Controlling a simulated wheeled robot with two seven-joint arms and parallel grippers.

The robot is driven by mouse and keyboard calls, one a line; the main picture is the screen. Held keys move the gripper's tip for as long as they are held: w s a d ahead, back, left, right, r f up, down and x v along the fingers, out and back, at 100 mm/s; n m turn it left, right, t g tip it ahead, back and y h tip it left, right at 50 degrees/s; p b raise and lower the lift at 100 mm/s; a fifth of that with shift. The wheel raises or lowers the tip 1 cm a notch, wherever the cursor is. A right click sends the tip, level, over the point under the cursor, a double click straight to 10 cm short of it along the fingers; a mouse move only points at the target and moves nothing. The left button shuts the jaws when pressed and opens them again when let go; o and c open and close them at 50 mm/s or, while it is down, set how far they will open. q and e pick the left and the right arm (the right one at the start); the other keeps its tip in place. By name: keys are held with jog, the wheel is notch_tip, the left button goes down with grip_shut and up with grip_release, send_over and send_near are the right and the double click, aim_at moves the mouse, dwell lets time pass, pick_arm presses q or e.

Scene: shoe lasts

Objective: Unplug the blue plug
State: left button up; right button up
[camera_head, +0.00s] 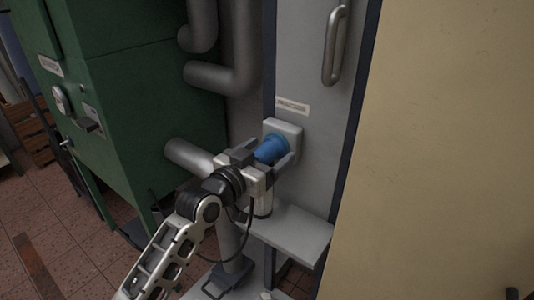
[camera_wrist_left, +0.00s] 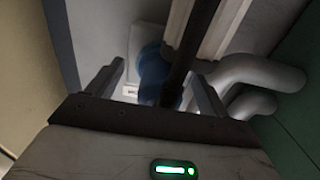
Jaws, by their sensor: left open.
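The blue plug (camera_head: 270,149) sits in a white socket box (camera_head: 287,132) on the grey panel in the head view. It also shows in the left wrist view (camera_wrist_left: 152,72), partly hidden behind a dark bar. My left gripper (camera_head: 265,158) is open, with its two fingers on either side of the plug. In the left wrist view the fingers of my left gripper (camera_wrist_left: 155,85) stand apart, with the plug between them. I cannot tell whether the fingers touch it. My right gripper is not in view.
A green cabinet (camera_head: 120,90) stands at the left, with grey pipes (camera_head: 225,75) beside it. A grey shelf (camera_head: 290,232) juts out below the socket. A metal handle (camera_head: 334,48) is above it. A beige panel (camera_head: 440,150) fills the right side.

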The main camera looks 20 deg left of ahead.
pick_arm(q)
jog(key=shift+r, duration=0.2)
dwell(0.4)
jog(key=c, duration=1.5)
jog(key=shift+p, duration=0.35)
jog(key=shift+s+f, duration=0.1)
jog(key=shift+s, duration=0.05)
jog(key=shift+s, duration=0.15)
jog(key=shift+p+v, duration=1.15)
jog(key=shift+v, duration=1.5)
jog(key=shift+f, duration=0.1)
